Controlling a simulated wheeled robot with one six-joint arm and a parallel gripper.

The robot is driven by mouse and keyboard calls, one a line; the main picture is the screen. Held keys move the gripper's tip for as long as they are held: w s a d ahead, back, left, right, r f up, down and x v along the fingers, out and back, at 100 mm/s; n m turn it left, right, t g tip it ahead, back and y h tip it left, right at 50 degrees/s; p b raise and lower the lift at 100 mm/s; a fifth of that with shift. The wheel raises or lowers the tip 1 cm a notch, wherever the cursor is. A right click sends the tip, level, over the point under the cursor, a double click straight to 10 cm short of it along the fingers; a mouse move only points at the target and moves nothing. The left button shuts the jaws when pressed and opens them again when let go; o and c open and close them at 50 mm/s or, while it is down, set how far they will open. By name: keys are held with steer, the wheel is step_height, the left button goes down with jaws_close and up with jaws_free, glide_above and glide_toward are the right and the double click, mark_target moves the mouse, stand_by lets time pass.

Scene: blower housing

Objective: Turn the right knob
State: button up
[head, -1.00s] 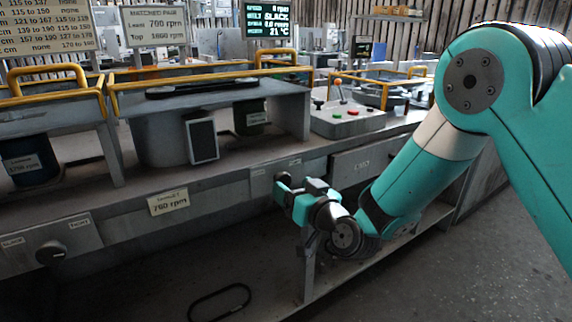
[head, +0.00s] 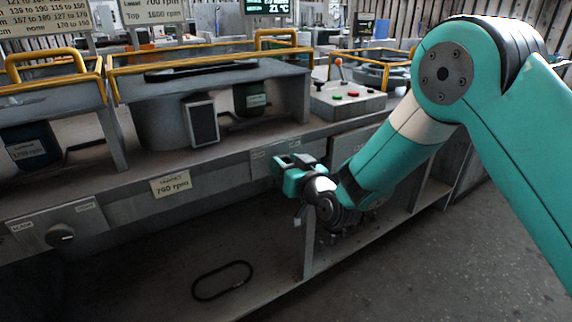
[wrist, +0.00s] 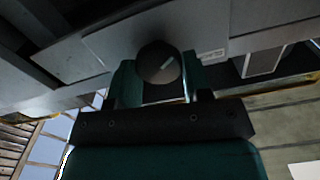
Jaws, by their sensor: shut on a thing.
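The right knob (wrist: 158,63) is a dark round knob with a pale pointer line, on the grey front panel in the wrist view. My gripper (wrist: 155,80) has its two teal fingers on either side of the knob and is shut on it. In the head view my gripper (head: 286,168) is at the bench's front panel, and it hides the right knob there. The left knob (head: 60,236) is a dark round knob on a grey plate at the lower left of the head view, well apart from my gripper.
A yellow label (head: 171,184) reading about 760 rpm is on the bench front between the knobs. A control box (head: 347,100) with coloured buttons and a lever stands on the bench. A lower shelf (head: 150,280) holds a black belt loop (head: 222,281). Yellow rails (head: 180,72) run above the bench.

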steer(key=shift+m, duration=0.3)
steer(key=shift+w+d+m+p, duration=0.1)
steer(key=shift+m+p, duration=1)
steer(key=shift+m, duration=2.3)
steer(key=shift+f, duration=0.1)
steer(key=o, duration=0.9)
steer(key=shift+o, duration=0.2)
